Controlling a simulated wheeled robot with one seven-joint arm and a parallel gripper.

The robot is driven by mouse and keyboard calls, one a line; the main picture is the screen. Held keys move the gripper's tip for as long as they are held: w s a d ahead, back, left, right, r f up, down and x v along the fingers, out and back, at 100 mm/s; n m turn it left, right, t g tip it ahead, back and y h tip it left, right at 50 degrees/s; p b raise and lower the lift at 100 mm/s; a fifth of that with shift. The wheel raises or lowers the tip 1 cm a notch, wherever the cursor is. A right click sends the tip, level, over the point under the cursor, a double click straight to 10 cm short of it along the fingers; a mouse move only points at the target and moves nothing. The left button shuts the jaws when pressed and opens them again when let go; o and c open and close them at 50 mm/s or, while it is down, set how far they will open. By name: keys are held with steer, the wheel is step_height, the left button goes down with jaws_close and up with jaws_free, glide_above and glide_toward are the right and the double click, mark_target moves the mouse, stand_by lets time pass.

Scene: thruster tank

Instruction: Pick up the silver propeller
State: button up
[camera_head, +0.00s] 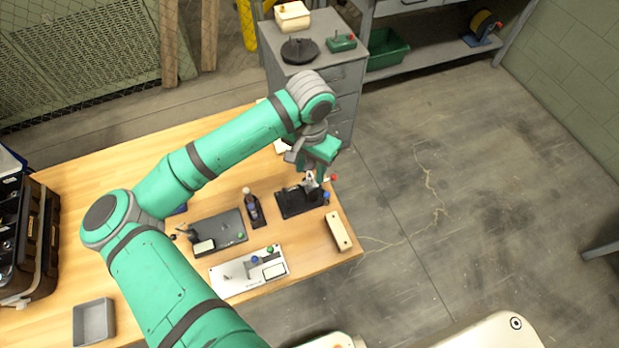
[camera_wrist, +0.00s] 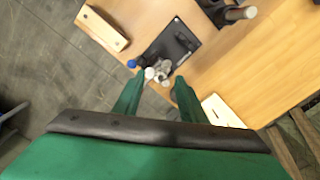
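The silver propeller (camera_wrist: 160,70) shows in the wrist view, small and pale, at the edge of a black base plate (camera_wrist: 181,42). In the head view the black base plate (camera_head: 288,204) lies near the table's right edge, and the propeller (camera_head: 309,184) is partly hidden under my gripper. My gripper (camera_wrist: 152,84) is open, its two green fingers apart with the propeller between and beyond their tips. In the head view my gripper (camera_head: 318,168) is above the plate, pointing down. I cannot tell whether the fingers touch the propeller.
A wooden block (camera_head: 339,231) lies at the table's right edge. A dark bottle-like item (camera_head: 253,207) stands left of the plate. A dark panel (camera_head: 217,234) and a white board (camera_head: 248,271) lie further left and front. A drawer cabinet (camera_head: 330,80) stands behind the table.

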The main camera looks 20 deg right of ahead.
steer(key=shift+f, duration=1.05)
steer(key=shift+w, duration=0.15)
jaws_close()
steer(key=shift+d+r, duration=0.15)
steer(key=shift+r, duration=0.15)
step_height(320, 180, up, 10)
steer(key=shift+f, duration=0.25)
